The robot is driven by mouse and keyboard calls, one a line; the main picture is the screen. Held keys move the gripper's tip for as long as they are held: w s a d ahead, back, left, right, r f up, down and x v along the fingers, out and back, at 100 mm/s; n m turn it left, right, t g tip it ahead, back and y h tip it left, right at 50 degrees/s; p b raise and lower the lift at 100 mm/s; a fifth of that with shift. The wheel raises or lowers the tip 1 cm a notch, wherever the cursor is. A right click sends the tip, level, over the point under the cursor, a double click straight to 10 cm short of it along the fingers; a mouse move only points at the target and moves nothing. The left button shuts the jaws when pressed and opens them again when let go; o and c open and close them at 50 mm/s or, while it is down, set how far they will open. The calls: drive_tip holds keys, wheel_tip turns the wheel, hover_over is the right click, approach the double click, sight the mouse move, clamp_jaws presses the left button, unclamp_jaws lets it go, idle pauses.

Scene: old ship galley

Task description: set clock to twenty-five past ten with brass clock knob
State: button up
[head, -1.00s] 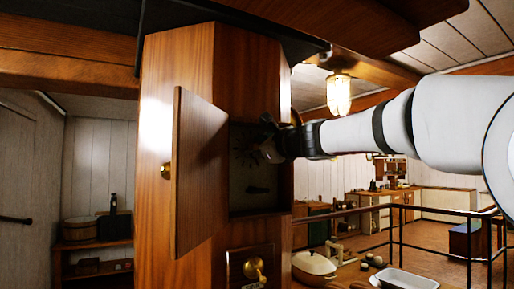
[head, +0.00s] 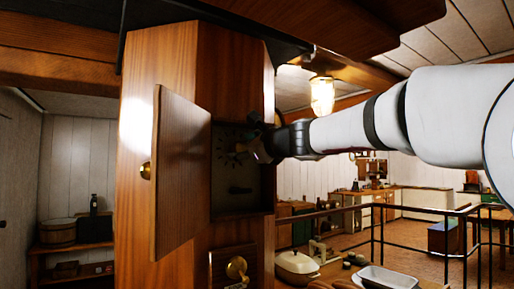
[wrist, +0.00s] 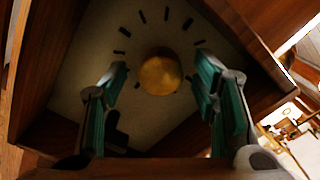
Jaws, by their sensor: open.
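The brass clock knob (wrist: 160,73) is round and sits at the middle of the pale clock face (wrist: 85,75), which has dark hour marks around it. The face shows in the head view (head: 224,150), inside an open wooden case. My gripper (wrist: 163,68) is open, its green-padded fingers on either side of the knob in the wrist view. No finger visibly touches the knob, and I cannot tell how deep they reach. In the head view my gripper (head: 262,147) is at the right side of the case opening. I cannot make out the clock hands.
The case door (head: 180,170) stands open to the left. A dark lever (head: 240,190) is below the face, and a brass fitting (head: 237,268) is lower on the case. Wooden case walls closely surround my gripper. A white pot (head: 297,265) stands at the lower right.

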drive_tip(key=v, duration=1)
drive_tip(key=s+d+f+n+g+h, duration=0.3)
drive_tip(key=s+f+n+g, duration=0.2)
drive_tip(key=s+f+n, duration=0.85)
drive_tip(key=s+d+f+n+g+h, duration=0.2)
drive_tip(key=s+d+f+n+h, duration=0.1)
drive_tip(key=s+d+f, duration=0.4)
drive_tip(key=s+d+f+n+g+h, duration=0.2)
drive_tip(key=s+d+f+n+h, duration=0.2)
drive_tip(key=s+d+f, duration=0.4)
drive_tip(key=s+f+n, duration=0.1)
drive_tip(key=s+f, duration=0.4)
drive_tip(key=shift+s, duration=0.1)
